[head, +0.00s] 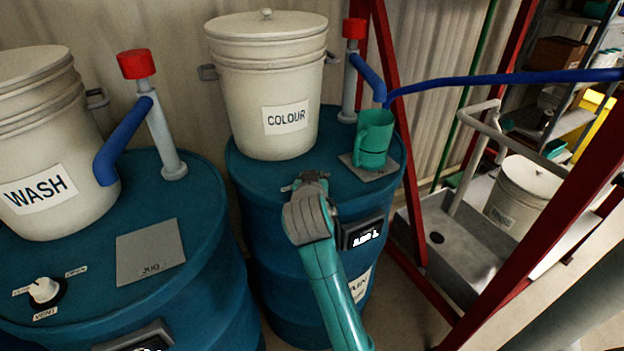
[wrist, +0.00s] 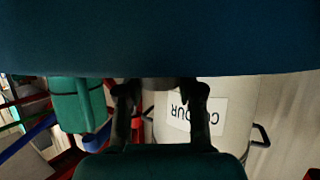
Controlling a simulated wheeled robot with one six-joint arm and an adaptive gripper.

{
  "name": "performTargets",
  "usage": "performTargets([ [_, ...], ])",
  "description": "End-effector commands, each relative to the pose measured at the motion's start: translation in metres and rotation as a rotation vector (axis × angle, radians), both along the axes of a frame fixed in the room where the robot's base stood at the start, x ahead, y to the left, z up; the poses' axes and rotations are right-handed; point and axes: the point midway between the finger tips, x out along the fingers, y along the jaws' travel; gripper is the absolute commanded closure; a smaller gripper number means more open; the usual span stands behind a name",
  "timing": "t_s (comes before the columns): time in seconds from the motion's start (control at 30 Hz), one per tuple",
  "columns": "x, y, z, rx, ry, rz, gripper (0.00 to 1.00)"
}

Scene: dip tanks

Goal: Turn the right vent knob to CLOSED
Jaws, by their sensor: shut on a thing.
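My gripper (head: 308,180) is at the front top edge of the right blue drum (head: 255,178), below the COLOUR bucket. In the wrist view its two dark fingers (wrist: 160,92) stand on both sides of a small greyish piece (wrist: 158,83), which appears to be the right vent knob. The gripper is shut on it. In the head view my gripper and wrist hide the knob, and its pointer and OPEN/CLOSED labels cannot be read.
The COLOUR bucket (head: 265,90) and a green jug (head: 374,138) stand on the right drum, beside a red-topped pipe (head: 353,70). The left drum carries the WASH bucket (head: 45,150), a JUG plate (head: 150,252) and another vent knob (head: 44,290). A sink (head: 455,245) is at right.

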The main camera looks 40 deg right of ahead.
Motion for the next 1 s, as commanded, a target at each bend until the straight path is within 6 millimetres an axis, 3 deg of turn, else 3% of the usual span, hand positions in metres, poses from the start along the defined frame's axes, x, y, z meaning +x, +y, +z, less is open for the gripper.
performTargets([
  [0.03,0.000,0.000,0.000,0.000,0.000,0.000,0.55],
  [0.1,0.000,0.000,0.000,0.000,0.000,0.000,0.38],
  [0.13,0.000,0.000,0.000,0.000,0.000,0.000,0.37],
  [0.57,-0.006,0.007,0.004,-0.001,-0.001,0.000,0.37],
  [1.0,-0.058,0.061,0.035,0.000,-0.001,0.003,0.37],
])
